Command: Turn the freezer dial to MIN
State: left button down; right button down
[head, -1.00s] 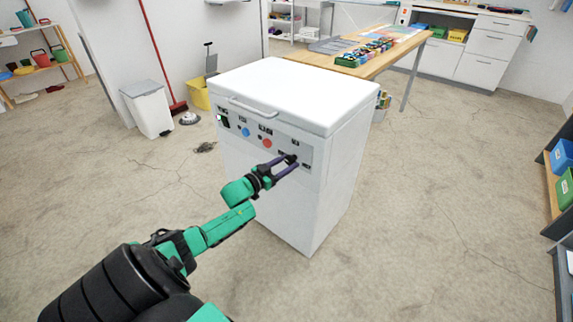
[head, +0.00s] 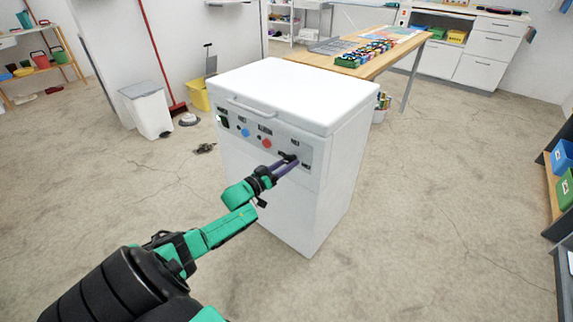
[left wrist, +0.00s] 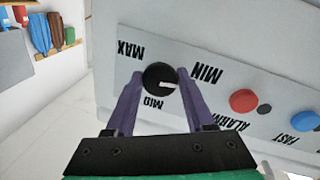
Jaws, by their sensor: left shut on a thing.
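The white chest freezer (head: 330,185) stands in the middle of the head view, lid closed, with a grey control panel (head: 311,157) on its front. The black round dial (left wrist: 160,77) shows in the left wrist view, with a white pointer mark. The labels MAX (left wrist: 131,50), MID (left wrist: 153,103) and MIN (left wrist: 207,72) stand around it. The pointer points right in that view, towards the MIN side, between MID and MIN. My left gripper (head: 286,163) is shut on the dial, one purple finger on each side. My right gripper is out of view.
A red button (left wrist: 243,100) and a blue button (left wrist: 302,121) sit beside the dial on the panel. A white bin (head: 147,108) and a yellow bucket (head: 199,95) stand behind left. A wooden table (head: 345,66) stands behind the freezer.

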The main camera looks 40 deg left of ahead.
pick_arm(q)
jog(key=shift+d+f, duration=0.15)
jog(key=shift+f, duration=0.05)
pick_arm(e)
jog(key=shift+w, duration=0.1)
pick_arm(q)
jog(key=shift+c, duration=1.6)
grip_release()
jog(key=shift+r, duration=0.1)
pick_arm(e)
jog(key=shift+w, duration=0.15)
pick_arm(q)
jog(key=s+p, duration=0.1)
jog(key=s, duration=0.3)
jog(key=s+a+p, duration=0.1)
jog(key=s, duration=0.4)
jog(key=s+p, duration=0.2)
jog(key=s, duration=0.3)
jog(key=shift+s+a+f, duration=0.25)
jog(key=shift+a+f, duration=0.1)
jog(key=shift+a, duration=0.05)
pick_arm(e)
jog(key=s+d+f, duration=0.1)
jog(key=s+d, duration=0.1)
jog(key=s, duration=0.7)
pick_arm(q)
jog(key=shift+f, duration=0.1)
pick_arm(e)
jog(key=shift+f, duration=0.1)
